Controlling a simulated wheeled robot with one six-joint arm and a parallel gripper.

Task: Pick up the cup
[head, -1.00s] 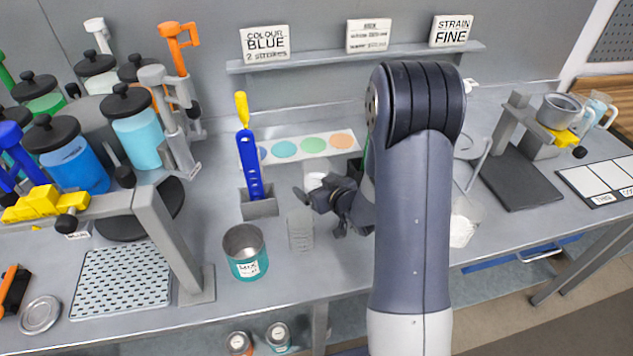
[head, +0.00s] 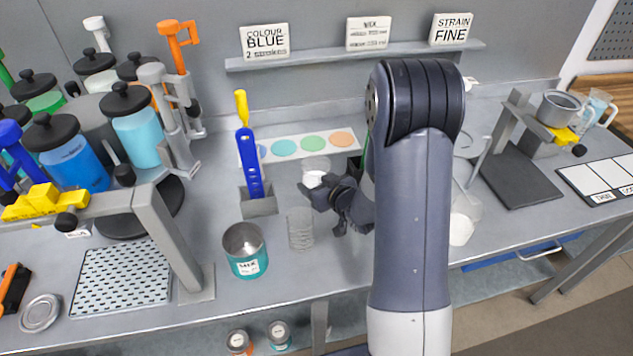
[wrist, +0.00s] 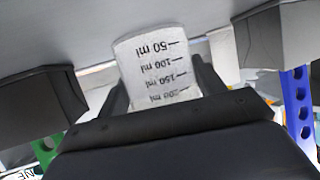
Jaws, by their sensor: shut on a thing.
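A clear measuring cup with ml marks and white contents (wrist: 155,65) is between my fingers in the wrist view; its marks read upside down there. In the head view the cup (head: 314,166) shows just past my gripper (head: 324,188), its lower part mostly hidden. My gripper is shut on it. I cannot tell whether its base touches the bench. A second clear cup with marks (head: 300,230) stands in front of my gripper, towards the near edge.
A teal-labelled tin (head: 246,252) stands left of the second cup. A blue slotted tool (head: 250,165) stands in a grey holder (head: 260,207). A strip with coloured dots (head: 285,148) lies behind. Lidded jars (head: 137,125) crowd the left.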

